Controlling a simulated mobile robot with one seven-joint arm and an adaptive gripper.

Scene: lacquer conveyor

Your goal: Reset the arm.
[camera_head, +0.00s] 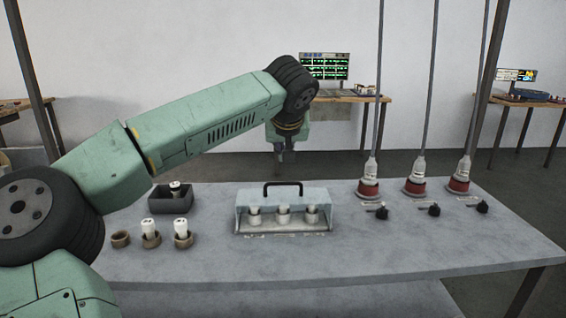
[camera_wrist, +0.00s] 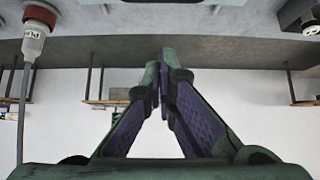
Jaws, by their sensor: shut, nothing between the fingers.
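My green arm reaches across the head view from the lower left, and its wrist bends down near the back edge of the grey table. My gripper (camera_head: 287,157) points down above the back of the table, behind the handled case. In the wrist view my gripper (camera_wrist: 163,85) has its fingers together with nothing between them. It touches nothing that I can see.
On the table (camera_head: 350,268) stand a handled case (camera_head: 238,212) with white-topped pieces, a dark box (camera_head: 170,205) and several small cups (camera_head: 121,239). Three red-based hanging tools (camera_head: 369,189) are at the right, with black knobs (camera_head: 382,213) before them. The front middle is clear.

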